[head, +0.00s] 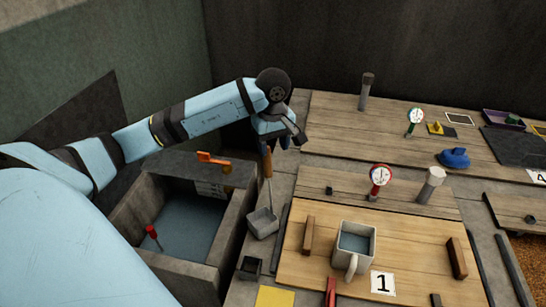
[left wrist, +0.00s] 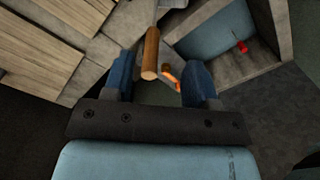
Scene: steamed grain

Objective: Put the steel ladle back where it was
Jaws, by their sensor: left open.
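The steel ladle (head: 262,222), with a grey square-looking bowl and a brown wooden handle, stands on the bench edge beside the stone basin. Its handle points up and also shows in the left wrist view (left wrist: 151,52). My left gripper (head: 281,140) is above the handle's top end, fingers downward. In the left wrist view the open fingers (left wrist: 160,68) stand on either side of the handle's end, with a gap on both sides, wider on the right. Whether the handle end is between the fingers or just beyond them is hard to tell. My right gripper is out of view.
The stone basin (head: 168,268) holds water, a red-handled item (head: 152,232) and an orange item (head: 212,159) at its far edge. A grey mug (head: 354,245) stands on the wooden board, right of the ladle. A small dark box (head: 250,268) sits near the ladle.

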